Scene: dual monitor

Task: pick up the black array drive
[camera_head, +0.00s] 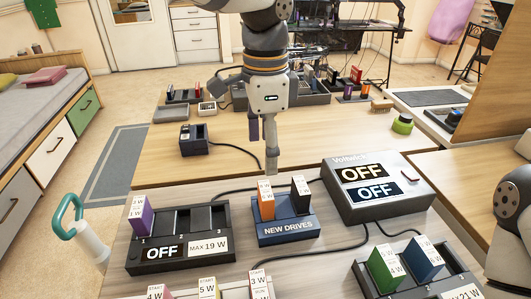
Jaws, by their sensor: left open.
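The black drive (301,196) stands upright in the right slot of the blue NEW DRIVES holder (288,230), with a white label on its top. An orange drive (266,200) stands in the left slot of the same holder. My left gripper (263,152) hangs down from the top centre, above and behind the holder. It is open and empty, apart from the drives. One finger looks purple-grey, the other light grey. My right gripper is not in view.
A grey array (180,251) marked OFF and MAX 19 W, holding a purple drive (141,216), stands left. A grey Voltwitch box (378,210) showing OFF twice stands right. Another array (374,276) with green and blue drives stands front right. Cables cross the table.

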